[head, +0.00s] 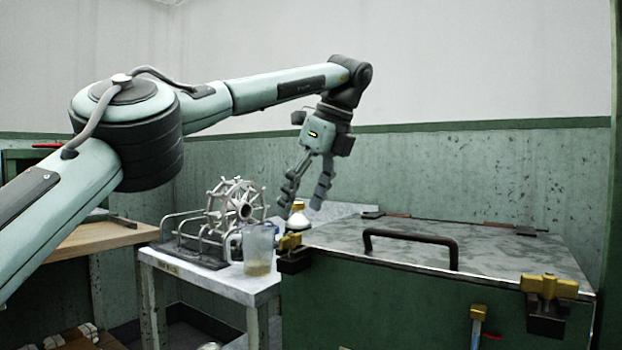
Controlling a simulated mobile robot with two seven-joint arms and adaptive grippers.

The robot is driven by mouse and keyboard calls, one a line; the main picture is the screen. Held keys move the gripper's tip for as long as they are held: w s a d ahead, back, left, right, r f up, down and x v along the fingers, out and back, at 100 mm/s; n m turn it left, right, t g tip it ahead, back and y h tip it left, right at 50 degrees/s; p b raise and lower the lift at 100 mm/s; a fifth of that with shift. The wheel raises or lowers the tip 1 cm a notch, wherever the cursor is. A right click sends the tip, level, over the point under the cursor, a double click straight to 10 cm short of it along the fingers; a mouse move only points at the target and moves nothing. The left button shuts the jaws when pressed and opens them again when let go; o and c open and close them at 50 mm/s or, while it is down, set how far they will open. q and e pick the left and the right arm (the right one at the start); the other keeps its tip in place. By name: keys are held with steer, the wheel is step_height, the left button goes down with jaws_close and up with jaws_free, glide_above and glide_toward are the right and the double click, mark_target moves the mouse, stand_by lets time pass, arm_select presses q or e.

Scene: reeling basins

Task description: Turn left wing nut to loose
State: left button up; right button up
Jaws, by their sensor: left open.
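The left wing nut (290,241) is brass and sits on a dark clamp block at the front left corner of the green chest (390,312). A matching right wing nut (549,286) sits at the chest's front right. My left gripper (301,211) points down above and slightly behind the left wing nut. Its fingers are apart, and nothing is seen between them. It looks clear of the wing nut, though its exact depth is hard to tell. My right gripper does not show.
The chest's grey lid (480,246) has a black handle (412,241). Left of it, a small table (262,287) bears a spoked reel (236,203), a clear jug (258,250) and a white, brass-topped object (298,219) near my fingers. A wooden bench (100,236) stands further left.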

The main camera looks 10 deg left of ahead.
arm_select(q)
steer(key=v, duration=0.6)
steer(key=shift+r, duration=0.15)
steer(key=shift+d, duration=0.1)
